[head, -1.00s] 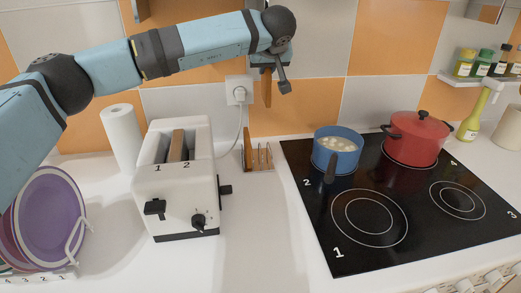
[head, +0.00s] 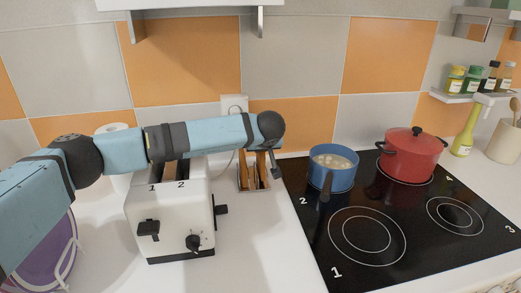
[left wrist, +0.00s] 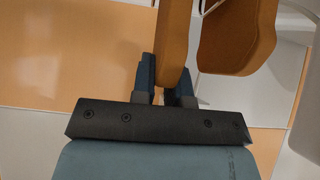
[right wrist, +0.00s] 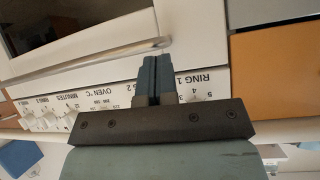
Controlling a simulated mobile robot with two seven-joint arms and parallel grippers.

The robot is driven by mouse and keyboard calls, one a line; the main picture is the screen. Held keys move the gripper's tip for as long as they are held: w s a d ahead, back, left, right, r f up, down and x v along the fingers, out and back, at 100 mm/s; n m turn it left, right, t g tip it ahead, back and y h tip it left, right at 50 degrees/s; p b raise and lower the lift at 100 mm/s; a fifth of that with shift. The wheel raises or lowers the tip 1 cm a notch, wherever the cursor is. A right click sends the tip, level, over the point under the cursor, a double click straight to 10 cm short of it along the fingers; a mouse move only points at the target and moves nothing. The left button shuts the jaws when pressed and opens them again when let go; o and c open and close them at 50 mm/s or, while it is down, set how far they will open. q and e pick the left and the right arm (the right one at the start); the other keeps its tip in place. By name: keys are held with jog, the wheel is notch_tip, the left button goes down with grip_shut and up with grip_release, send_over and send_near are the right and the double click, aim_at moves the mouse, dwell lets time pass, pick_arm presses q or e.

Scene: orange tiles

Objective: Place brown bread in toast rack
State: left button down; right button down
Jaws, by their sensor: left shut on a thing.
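My left gripper (left wrist: 168,82) is shut on a slice of brown bread (left wrist: 174,38), seen edge-on in the left wrist view. In the head view this slice (head: 261,168) hangs upright at the toast rack (head: 252,188), below my left wrist. I cannot tell whether it touches the rack's base. Another brown slice (left wrist: 236,38) stands beside it in the left wrist view, apart from my fingers. The white toaster (head: 172,220) has a brown slice (head: 169,172) in a slot, partly hidden by my arm. My right gripper (right wrist: 154,80) is shut and empty, facing the oven front.
The black hob (head: 400,215) lies right of the rack, with a blue pot (head: 332,178) and a red lidded pot (head: 412,158). A paper roll (head: 113,128) and purple plates (head: 45,250) are at the left. The counter before the rack is clear.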

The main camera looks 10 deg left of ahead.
pick_arm(q)
jog(key=shift+f, duration=0.65)
jog(key=shift+f, duration=0.1)
jog(key=c, duration=1.1)
grip_release()
jog(key=shift+s+d+r, duration=0.1)
jog(key=shift+s+r, duration=0.1)
jog(key=shift+r, duration=0.25)
jog(key=v, duration=1.1)
jog(key=shift+s, duration=0.15)
